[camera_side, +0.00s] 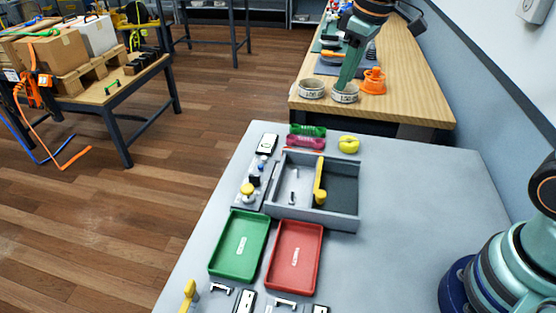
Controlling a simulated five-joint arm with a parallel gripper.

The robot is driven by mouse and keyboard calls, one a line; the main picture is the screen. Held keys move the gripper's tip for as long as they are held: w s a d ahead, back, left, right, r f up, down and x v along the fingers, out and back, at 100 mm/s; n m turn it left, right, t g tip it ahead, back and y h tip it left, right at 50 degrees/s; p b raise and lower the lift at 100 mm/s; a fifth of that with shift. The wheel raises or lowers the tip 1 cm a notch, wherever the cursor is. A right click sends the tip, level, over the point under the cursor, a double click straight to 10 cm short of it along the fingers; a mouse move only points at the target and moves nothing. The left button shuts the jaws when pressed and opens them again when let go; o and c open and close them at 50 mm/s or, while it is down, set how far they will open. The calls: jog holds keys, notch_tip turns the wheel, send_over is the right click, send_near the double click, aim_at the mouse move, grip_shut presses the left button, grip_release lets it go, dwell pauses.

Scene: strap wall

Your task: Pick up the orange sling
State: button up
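A thin orange strip (303,150) shows just behind the back wall of the grey divided tray (318,221). It lies in front of a magenta coiled piece (305,141) and a green coiled piece (308,130). It looks like the orange sling, but most of it is hidden or too small to make out. A long orange strap (45,118) also hangs from the far left table down to the floor. My gripper is out of the picture; only part of my arm shows at the right edge.
A yellow coiled piece (349,145) lies right of the magenta one. A yellow handle-like bar (320,181) stands in the grey tray. A green tray (239,245) and a red tray (294,256) lie in front. The grey table's right side (420,200) is clear.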

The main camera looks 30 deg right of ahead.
jog(key=w+f+n+g, duration=0.1)
jog(key=w+f, duration=0.2)
jog(key=f, duration=0.3)
jog(key=w+a+f+n+g, duration=0.1)
jog(key=w+f+n, duration=0.1)
jog(key=w+f, duration=0.2)
jog(key=w+a+f+n, duration=0.1)
jog(key=w+f, duration=0.2)
jog(key=f, duration=0.6)
jog(key=shift+w+a+g, duration=0.2)
jog(key=shift+a+g, duration=0.05)
jog(key=shift+g, duration=0.15)
jog(key=shift+s+d+f, duration=0.1)
jog(key=shift+s+f, duration=0.05)
jog(key=shift+f, duration=1.25)
jog(key=shift+s+d+f, duration=0.1)
jog(key=shift+f, duration=1.25)
grip_shut()
